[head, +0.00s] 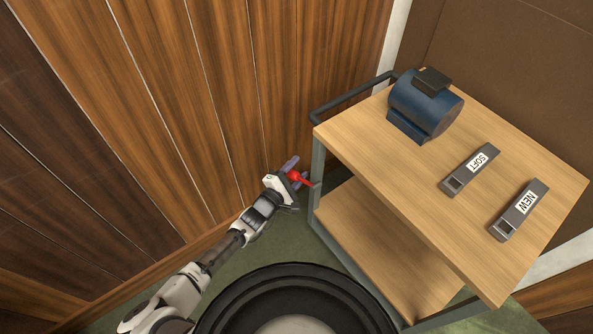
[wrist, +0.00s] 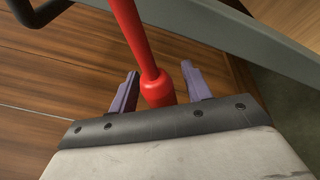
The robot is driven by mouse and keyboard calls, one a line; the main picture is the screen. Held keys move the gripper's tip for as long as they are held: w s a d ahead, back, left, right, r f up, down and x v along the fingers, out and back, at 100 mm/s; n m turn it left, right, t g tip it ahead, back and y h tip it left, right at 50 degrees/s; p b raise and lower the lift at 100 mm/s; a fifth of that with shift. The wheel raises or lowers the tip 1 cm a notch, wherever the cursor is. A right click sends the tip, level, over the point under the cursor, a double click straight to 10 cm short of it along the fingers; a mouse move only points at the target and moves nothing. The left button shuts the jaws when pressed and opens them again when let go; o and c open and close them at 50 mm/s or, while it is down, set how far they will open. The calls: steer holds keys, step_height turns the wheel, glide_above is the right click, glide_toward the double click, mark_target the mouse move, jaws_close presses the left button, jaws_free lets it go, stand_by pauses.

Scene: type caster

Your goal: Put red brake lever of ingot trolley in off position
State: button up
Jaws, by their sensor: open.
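The red brake lever (wrist: 140,50) shows large in the wrist view, with its thick red knob end (wrist: 157,90) between the two purple fingers. My gripper (wrist: 158,85) is open, with one finger on each side of the lever; I cannot tell whether either finger touches it. In the head view the red lever (head: 299,176) sticks out at the left side of the trolley (head: 318,165), by its grey frame post. My gripper (head: 292,170) is at the lever there, and partly hides it.
A wood-panelled wall (head: 200,90) stands close on the left.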

jaws_close()
stand_by(0.4)
